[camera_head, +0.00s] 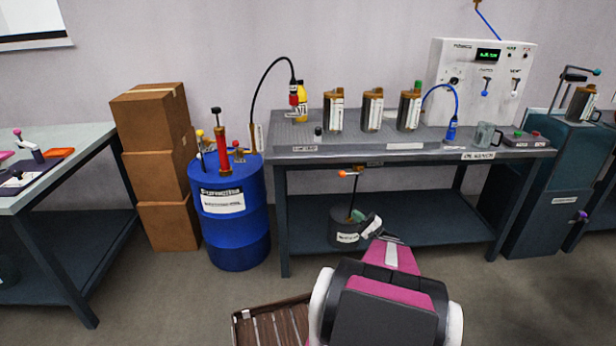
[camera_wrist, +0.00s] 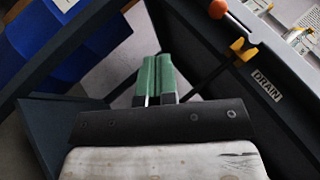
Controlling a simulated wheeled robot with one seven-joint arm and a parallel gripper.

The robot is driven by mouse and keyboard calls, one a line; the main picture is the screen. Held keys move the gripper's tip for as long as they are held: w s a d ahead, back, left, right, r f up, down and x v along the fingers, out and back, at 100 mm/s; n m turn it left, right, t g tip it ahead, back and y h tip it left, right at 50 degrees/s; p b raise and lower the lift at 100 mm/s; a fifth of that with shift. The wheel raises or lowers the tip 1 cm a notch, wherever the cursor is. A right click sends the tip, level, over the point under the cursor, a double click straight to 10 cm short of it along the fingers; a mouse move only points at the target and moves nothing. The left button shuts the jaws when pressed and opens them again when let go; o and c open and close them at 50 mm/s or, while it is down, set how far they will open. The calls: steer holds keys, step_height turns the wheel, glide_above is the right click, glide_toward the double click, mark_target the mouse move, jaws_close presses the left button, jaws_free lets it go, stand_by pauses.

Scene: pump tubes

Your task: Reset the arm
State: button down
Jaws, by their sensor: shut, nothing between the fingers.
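My gripper (camera_head: 359,216) is in front of the long workbench, low, at the height of its lower shelf in the head view. In the wrist view its two green fingertips (camera_wrist: 156,72) are pressed together with nothing between them. In the head view my arm hides part of the floor and the area around the bucket.
The grey workbench (camera_head: 400,150) carries several metal canisters and a white dispenser (camera_head: 480,85). Under it are an orange-knobbed valve (camera_head: 347,173) and a dark bucket (camera_head: 345,237). A blue drum (camera_head: 232,225) and stacked cartons (camera_head: 160,165) stand left. The wrist view shows a DRAIN label (camera_wrist: 267,85).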

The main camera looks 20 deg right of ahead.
steer(key=shift+a, duration=0.1)
steer(key=a+n+g+h, duration=0.2)
steer(key=a+n+g, duration=0.4)
steer(key=a+g, duration=1.1)
steer(key=s+a+r+n+h, duration=0.3)
steer(key=s+a+n+h, duration=0.3)
steer(key=a+h, duration=0.6)
steer(key=s+h, duration=0.2)
steer(key=shift+n+h, duration=0.3)
